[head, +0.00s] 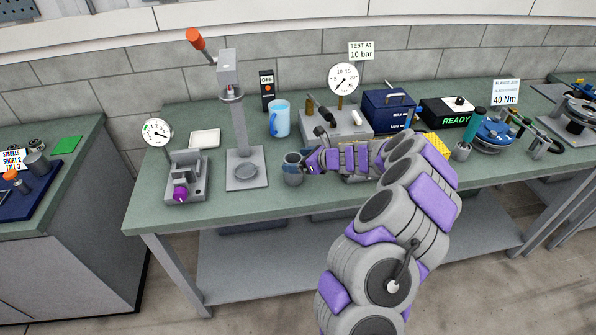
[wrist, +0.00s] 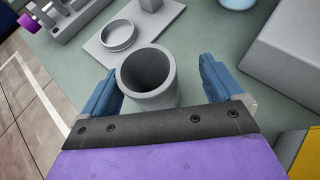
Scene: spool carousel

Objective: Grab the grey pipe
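The grey pipe (wrist: 150,101) is a short, hollow, thick-walled cylinder standing upright on the green bench top. In the head view the grey pipe (head: 292,180) stands near the front of the bench, right of the press. My gripper (wrist: 156,78) is open, with one blue finger on each side of the pipe. There is a clear gap to the right finger; the left finger is close, and I cannot tell whether it touches. In the head view my gripper (head: 304,164) reaches the pipe from the right and covers part of it.
A press (head: 240,130) with a round grey cup (wrist: 118,35) on its base stands left of the pipe. A grey gauge block (head: 352,122) and a yellow item (head: 435,145) are to the right. Bare bench lies left and front.

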